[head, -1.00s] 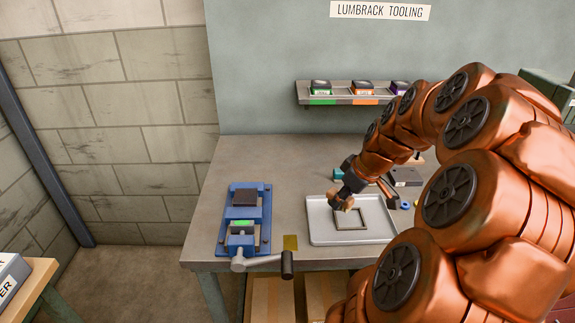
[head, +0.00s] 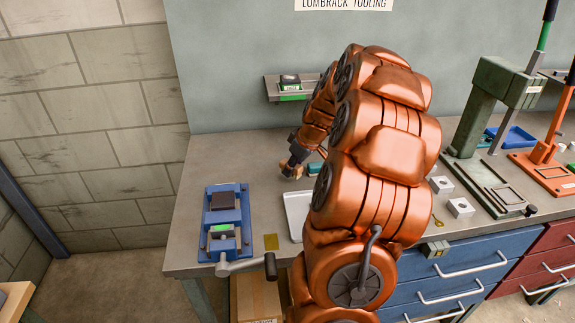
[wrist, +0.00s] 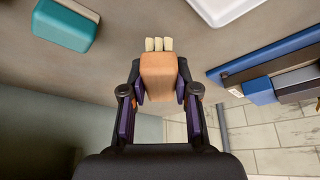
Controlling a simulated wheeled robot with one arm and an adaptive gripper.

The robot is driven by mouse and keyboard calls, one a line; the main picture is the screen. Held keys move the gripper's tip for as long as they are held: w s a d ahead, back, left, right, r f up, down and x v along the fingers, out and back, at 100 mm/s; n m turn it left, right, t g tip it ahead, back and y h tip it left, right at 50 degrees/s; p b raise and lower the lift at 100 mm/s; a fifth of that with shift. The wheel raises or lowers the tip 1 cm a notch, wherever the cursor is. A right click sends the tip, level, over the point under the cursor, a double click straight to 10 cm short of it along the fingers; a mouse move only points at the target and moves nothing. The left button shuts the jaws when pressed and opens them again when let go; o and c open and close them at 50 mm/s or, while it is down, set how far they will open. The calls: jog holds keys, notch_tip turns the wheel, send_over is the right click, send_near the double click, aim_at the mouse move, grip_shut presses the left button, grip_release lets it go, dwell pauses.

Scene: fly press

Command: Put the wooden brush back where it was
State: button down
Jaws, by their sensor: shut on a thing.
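The wooden brush (wrist: 159,75) is a light brown block with pale bristle tufts (wrist: 158,44), held between the two dark fingers of my gripper (wrist: 162,92). In the head view my gripper (head: 293,162) holds the brush (head: 291,172) over the bench behind the white tray, just left of a teal block. The bristles point toward the bench top; whether they touch it I cannot tell.
The teal block (head: 315,168) is close by and also shows in the wrist view (wrist: 66,22). The white tray (head: 296,212) is partly hidden by my arm. A blue vise (head: 214,245) stands front left. A wall shelf (head: 271,90) hangs behind. Bare bench (head: 225,160) lies left of the gripper.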

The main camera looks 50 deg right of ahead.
jog(key=shift+w+d+f+p, duration=0.1)
jog(key=shift+w+d+p, duration=0.15)
jog(key=shift+w, duration=0.4)
jog(key=shift+w+d+f+p, duration=0.1)
jog(key=shift+w+d+p, duration=0.15)
jog(key=shift+w, duration=0.4)
jog(key=shift+w+d+p, duration=0.15)
jog(key=shift+w+d, duration=0.2)
jog(key=shift+w, duration=0.3)
notch_tip(320, 180, down, 3)
jog(key=shift+r+p, duration=0.15)
jog(key=shift+p, duration=0.55)
jog(key=shift+f, duration=0.4)
jog(key=shift+f, duration=0.2)
jog(key=c, duration=0.9)
grip_release()
jog(key=shift+o, duration=0.2)
jog(key=shift+r, duration=0.1)
